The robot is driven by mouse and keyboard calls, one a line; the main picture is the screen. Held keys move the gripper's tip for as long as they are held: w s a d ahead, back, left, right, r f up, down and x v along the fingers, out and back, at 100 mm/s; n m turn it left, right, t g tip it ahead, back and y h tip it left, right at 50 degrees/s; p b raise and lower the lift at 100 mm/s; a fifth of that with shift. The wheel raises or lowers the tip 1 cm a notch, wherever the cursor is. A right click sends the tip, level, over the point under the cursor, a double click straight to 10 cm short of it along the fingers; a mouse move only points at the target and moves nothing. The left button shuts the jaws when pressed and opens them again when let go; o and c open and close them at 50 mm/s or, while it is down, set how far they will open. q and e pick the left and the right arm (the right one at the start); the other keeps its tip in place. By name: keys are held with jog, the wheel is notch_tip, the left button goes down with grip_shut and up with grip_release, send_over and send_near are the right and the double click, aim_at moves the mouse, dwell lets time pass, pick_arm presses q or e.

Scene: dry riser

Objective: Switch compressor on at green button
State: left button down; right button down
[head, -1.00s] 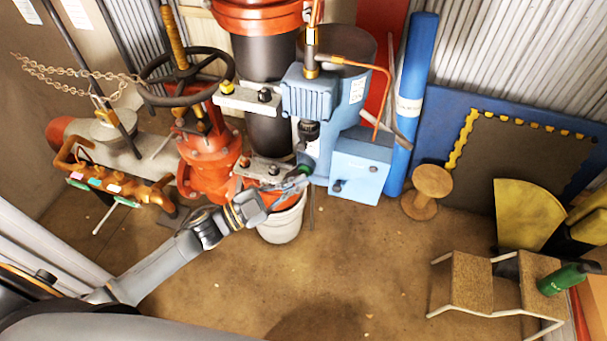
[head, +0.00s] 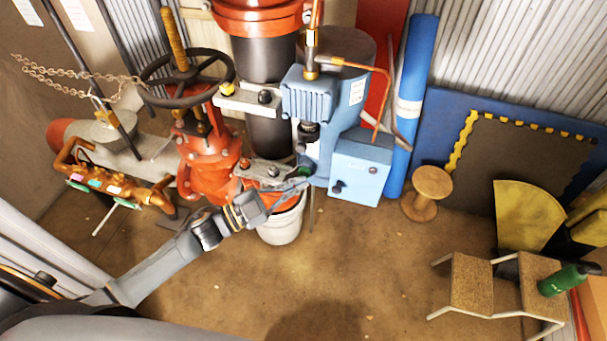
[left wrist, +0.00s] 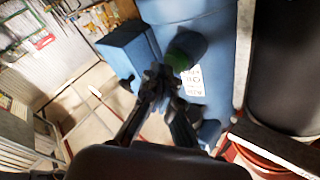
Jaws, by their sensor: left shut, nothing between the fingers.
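The blue compressor (head: 308,95) stands against the back wall, with a blue box (head: 360,168) on its right side. The green button (head: 304,171) shows low on the compressor's left side in the head view. In the left wrist view the green button (left wrist: 186,50) is large and dark, right in front of the fingertips. My left gripper (head: 303,182) is shut and empty, its tips at the button. In the left wrist view the left gripper (left wrist: 165,80) overlaps the button's lower left edge; I cannot tell whether it touches. My right gripper is not in view.
A red valve with a black handwheel (head: 186,76) stands left of the compressor. A white bucket (head: 283,222) is below my left gripper. The middle floor is clear.

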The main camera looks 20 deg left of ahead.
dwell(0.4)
pick_arm(q)
jog(key=shift+w, duration=0.45)
jog(key=shift+s, duration=0.45)
jog(key=s+p, duration=0.2)
jog(key=s, duration=0.4)
jog(key=shift+p, duration=0.35)
jog(key=shift+a, duration=0.1)
dwell(0.3)
